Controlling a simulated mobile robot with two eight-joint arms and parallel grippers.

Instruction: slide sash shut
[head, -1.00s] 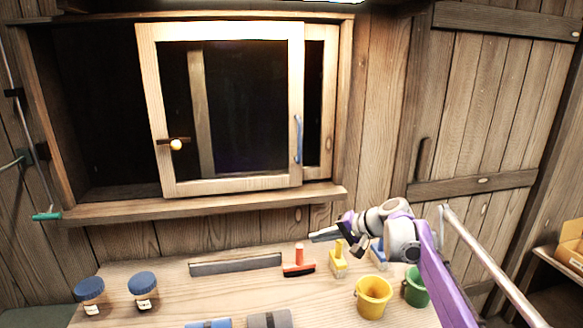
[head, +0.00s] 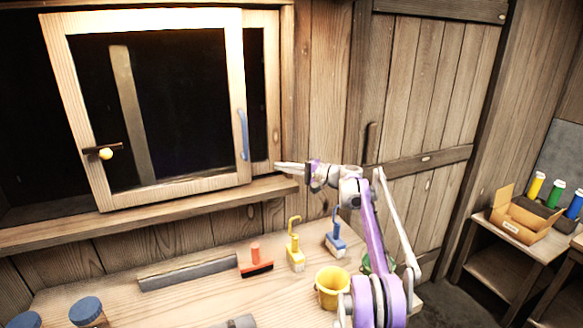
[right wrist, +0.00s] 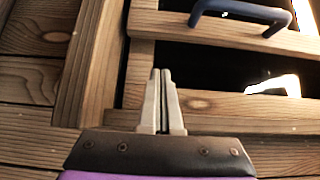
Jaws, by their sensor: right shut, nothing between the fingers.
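The front sash (head: 172,192) is a pale wooden frame with dark glass. It sits right of the dark opening in the window frame and overlaps a second sash (head: 265,100) behind it. It has a blue handle (head: 243,135) on its right stile and a yellow knob (head: 106,154) on a dark latch at its left. The handle also shows at the top of the right wrist view (right wrist: 245,14). My right gripper (head: 277,167) is shut and empty, by the lower right corner of the window, right of and below the handle. My left gripper is out of view.
The sill (head: 120,227) runs under the window. The bench below holds a yellow bucket (head: 331,288), a red brush (head: 256,262), yellow and blue tools, a grey bar (head: 187,273) and blue-lidded jars. A side table with a cardboard box (head: 525,220) stands at the right.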

